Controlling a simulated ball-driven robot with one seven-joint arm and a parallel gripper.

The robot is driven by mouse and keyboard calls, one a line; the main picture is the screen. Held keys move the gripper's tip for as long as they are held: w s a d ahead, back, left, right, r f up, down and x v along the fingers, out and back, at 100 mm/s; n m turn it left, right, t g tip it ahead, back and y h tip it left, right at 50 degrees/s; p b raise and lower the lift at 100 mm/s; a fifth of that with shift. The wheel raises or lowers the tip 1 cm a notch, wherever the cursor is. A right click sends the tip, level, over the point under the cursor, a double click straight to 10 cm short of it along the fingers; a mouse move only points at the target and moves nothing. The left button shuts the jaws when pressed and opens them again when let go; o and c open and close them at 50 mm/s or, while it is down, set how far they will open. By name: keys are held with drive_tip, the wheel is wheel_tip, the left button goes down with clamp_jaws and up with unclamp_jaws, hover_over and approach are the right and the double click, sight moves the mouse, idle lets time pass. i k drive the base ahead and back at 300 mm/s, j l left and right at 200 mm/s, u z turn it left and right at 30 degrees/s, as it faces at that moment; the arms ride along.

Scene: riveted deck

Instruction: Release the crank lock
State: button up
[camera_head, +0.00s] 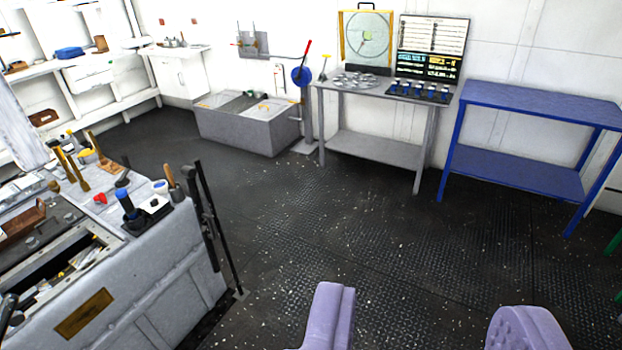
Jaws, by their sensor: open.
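My gripper (428,318) shows as two light purple fingers at the bottom edge, spread wide apart with only bare floor seen between them. It is far from everything on the back wall and touches nothing. A blue wheel (301,76) with a red lever (306,48) stands on a grey post (307,118) near the back wall, between the grey tub and the grey table. The red lever tilts up to the right. This may be the crank; a separate lock on it is too small to tell.
A grey tub (250,133) stands left of the post. A grey table (378,146) with a panel and a blue table (535,97) stand to the right. A cluttered workbench (170,262) fills the left front. The dark deck (330,225) between is clear.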

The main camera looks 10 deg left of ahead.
sight(101, 197)
drive_tip(key=i+u, duration=0.7)
drive_tip(key=i+l+u, duration=0.2)
drive_tip(key=u, duration=0.15)
drive_tip(key=i+l+u, duration=0.1)
drive_tip(key=i+u, duration=0.3)
drive_tip(key=i+l+u, duration=0.2)
drive_tip(key=u, duration=0.25)
drive_tip(key=i+l+z, duration=0.35)
drive_tip(key=i, duration=0.7)
drive_tip(key=i+j+z, duration=0.1)
drive_tip(key=i+z, duration=0.3)
drive_tip(key=i, duration=0.65)
